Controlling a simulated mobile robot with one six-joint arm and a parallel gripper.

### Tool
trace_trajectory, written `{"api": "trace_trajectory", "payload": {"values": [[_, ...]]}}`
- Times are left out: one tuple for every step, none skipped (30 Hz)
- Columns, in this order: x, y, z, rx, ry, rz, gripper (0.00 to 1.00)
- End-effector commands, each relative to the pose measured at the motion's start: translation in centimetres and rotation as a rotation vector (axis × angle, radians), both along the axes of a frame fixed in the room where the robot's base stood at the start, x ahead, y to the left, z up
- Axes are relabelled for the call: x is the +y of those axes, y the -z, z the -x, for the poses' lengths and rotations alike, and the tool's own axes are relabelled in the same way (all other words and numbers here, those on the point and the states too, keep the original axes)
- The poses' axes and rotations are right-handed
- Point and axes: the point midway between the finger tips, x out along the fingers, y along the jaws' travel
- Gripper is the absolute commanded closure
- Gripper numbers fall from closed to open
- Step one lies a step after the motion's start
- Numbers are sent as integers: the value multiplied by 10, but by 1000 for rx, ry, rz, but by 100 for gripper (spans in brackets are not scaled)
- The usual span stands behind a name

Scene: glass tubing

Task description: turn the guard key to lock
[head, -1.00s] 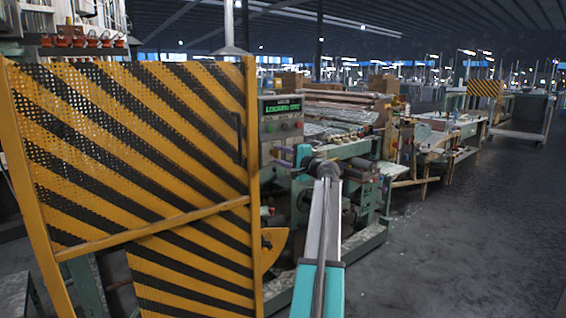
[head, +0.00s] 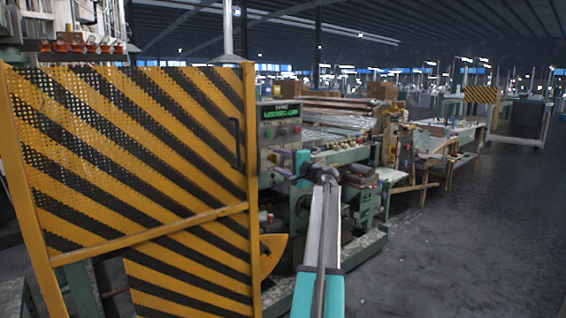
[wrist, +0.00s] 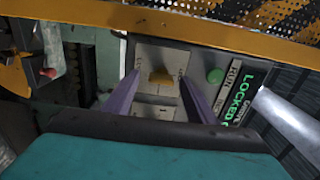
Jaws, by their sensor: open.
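The guard key is a small orange-yellow handle (wrist: 161,77) on a pale plate in the wrist view, lying about crosswise in the picture. My gripper (wrist: 160,75) is open, with one purple finger on each side of the key. A gap shows between the key and each finger, and I cannot tell how deep the tips reach. The control panel (head: 281,112) carries a lit green display, which reads LOCKED in the wrist view (wrist: 240,92). The striped yellow and black guard (head: 130,150) stands left of the panel. In the head view the key is too small to make out.
The yellow guard frame (wrist: 230,38) runs close above the panel. Green machinery (head: 345,225) stands behind and right of my arm. Grey floor (head: 460,240) is open at the right.

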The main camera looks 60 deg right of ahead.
Motion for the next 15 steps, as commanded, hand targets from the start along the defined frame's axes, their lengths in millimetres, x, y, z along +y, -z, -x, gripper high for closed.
{"api": "trace_trajectory", "payload": {"values": [[0,-1,0,-1,0,0,48],[0,-1,0,-1,0,0,48],[0,-1,0,-1,0,-1,48],[1,-1,0,-1,-1,-1,48],[1,-1,1,-2,-1,0,48],[1,-1,2,-2,-1,0,48],[2,-1,3,-2,-1,0,48],[2,-2,4,-2,0,0,48],[3,-2,7,-2,0,0,48],[4,-2,9,-2,0,0,48],[5,-2,11,-2,0,0,48],[6,-2,15,-2,-1,0,48],[7,-2,18,-2,-1,0,48],[9,-2,21,-2,-1,0,48],[10,-2,25,-2,0,0,48]]}}
